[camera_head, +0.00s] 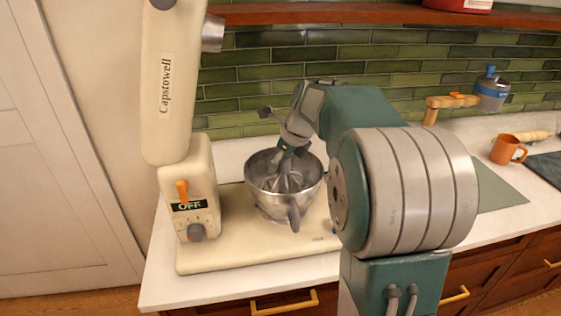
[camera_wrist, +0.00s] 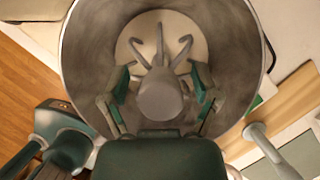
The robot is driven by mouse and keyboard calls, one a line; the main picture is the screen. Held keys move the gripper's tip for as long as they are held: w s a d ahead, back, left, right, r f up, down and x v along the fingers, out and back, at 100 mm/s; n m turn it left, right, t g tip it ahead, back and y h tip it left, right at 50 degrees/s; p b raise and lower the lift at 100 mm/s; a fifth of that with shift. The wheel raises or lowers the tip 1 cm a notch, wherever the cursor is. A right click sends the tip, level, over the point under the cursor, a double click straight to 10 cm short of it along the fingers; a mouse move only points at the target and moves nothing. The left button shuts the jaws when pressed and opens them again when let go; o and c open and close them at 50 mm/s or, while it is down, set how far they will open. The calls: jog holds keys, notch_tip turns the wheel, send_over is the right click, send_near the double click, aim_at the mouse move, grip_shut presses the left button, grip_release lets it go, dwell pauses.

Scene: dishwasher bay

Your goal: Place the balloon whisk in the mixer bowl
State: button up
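The balloon whisk (camera_wrist: 161,97) has a grey hub with curved wires spreading from it. In the wrist view it is inside the mixer bowl (camera_wrist: 90,65), its wires over the pale round bottom. In the head view the whisk's wires (camera_head: 287,181) show inside the steel bowl (camera_head: 268,205). My gripper (camera_head: 291,148) points down into the bowl from above. In the wrist view my gripper's green-padded fingers (camera_wrist: 160,82) stand on either side of the hub, with a gap on each side. The gripper is open. Whether the wires touch the bowl's bottom is unclear.
The cream mixer (camera_head: 188,185) stands left of the bowl, its head (camera_head: 170,80) tilted up. The bowl sits on the mixer's base (camera_head: 225,255). An orange mug (camera_head: 505,149) and a blue-grey container (camera_head: 491,92) are at the right. A shelf (camera_head: 330,13) runs above.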

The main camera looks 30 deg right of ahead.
aim_at(296, 185)
jog(key=shift+r, duration=0.1)
jog(key=v, duration=1.2)
jog(key=s+a+f+n+h, duration=0.1)
jog(key=s+a+f+n, duration=0.2)
jog(key=s+a+n, duration=0.95)
jog(key=s+a+f+n, duration=0.2)
jog(key=s+f+n, duration=0.2)
jog(key=n, duration=0.5)
jog(key=s+a+f+n+t+h, duration=0.1)
jog(key=s+f+n, duration=0.3)
jog(key=n, duration=0.4)
jog(key=shift+s+a+n+t, duration=0.35)
jog(key=shift+s+a, duration=0.1)
jog(key=shift+s, duration=0.4)
jog(key=shift+f, duration=0.1)
